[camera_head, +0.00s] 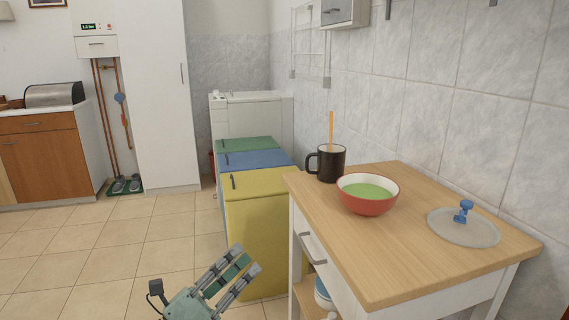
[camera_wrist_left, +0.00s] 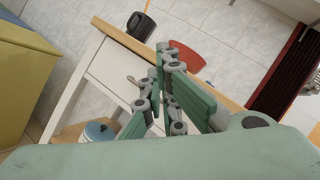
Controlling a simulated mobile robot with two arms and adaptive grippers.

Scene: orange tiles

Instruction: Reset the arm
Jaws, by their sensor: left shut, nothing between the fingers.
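My left gripper (camera_head: 243,265) is at the bottom of the head view, over the floor, left of the wooden-topped table (camera_head: 420,261). Its fingers point up and to the right, are shut and hold nothing. In the left wrist view the gripper (camera_wrist_left: 163,52) shows large in front of the table, apart from the things on top as far as I can tell. My right gripper is not in view.
On the table stand a black mug (camera_head: 327,164) with an orange stick, a red bowl (camera_head: 368,205) of green contents, and a glass lid (camera_head: 463,230) with a blue knob. Yellow (camera_head: 258,215), blue (camera_head: 254,160) and green (camera_head: 246,144) bins stand behind. Tiled floor (camera_head: 110,255) is clear at left.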

